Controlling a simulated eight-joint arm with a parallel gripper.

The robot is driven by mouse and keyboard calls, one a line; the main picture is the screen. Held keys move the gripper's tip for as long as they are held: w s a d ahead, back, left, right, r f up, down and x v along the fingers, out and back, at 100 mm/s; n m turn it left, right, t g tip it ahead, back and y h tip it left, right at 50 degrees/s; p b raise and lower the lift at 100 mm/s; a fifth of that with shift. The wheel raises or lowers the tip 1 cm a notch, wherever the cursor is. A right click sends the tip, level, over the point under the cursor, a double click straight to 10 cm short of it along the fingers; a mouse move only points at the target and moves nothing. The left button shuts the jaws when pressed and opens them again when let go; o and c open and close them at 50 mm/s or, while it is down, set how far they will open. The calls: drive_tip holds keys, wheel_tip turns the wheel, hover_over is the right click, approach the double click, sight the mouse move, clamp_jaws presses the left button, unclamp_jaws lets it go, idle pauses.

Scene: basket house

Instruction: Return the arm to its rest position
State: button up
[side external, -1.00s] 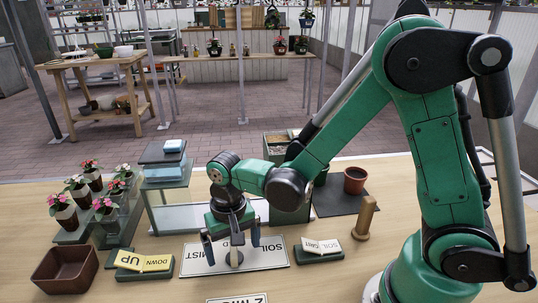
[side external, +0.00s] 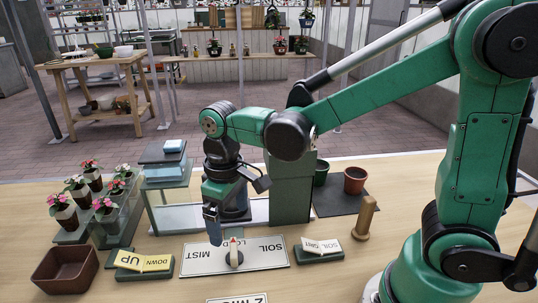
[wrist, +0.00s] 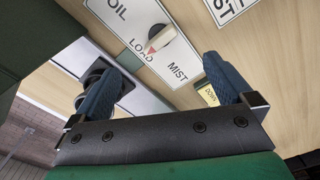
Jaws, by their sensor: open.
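My gripper (side external: 213,226) is open and empty, pointing down just behind the white dial plate (side external: 200,261) in the side view. Its two blue fingers stand wide apart in the wrist view (wrist: 163,88), with nothing between their tips. The dial knob (side external: 234,258) on the plate is free of the fingers. In the wrist view the knob (wrist: 158,38) shows a red-tipped pointer by the word LOAD, between SOIL and MIST. One finger is largely hidden in the side view.
An UP/DOWN switch (side external: 143,263) and brown tray (side external: 65,271) lie left. A SOIL/GRIT switch (side external: 319,247) and wooden peg (side external: 366,217) are right. Potted flowers (side external: 104,207), a glass stand with blue blocks (side external: 164,172) and a tall green box (side external: 290,190) stand close around my arm.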

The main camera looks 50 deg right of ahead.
drive_tip(key=shift+s+r, duration=0.1)
drive_tip(key=shift+r, duration=0.6)
drive_tip(key=shift+s+d+r+m+t, duration=0.3)
drive_tip(key=shift+d+r+t, duration=0.1)
drive_tip(key=shift+d+t, duration=0.25)
drive_tip(key=shift+s+d+r+m+t, duration=0.25)
drive_tip(key=shift+d+r+t, duration=0.25)
drive_tip(key=shift+t, duration=0.2)
drive_tip(key=shift+s+d+r+m+t, duration=0.25)
drive_tip(key=shift+s+d+r+t, duration=0.1)
drive_tip(key=shift+d+t, duration=0.3)
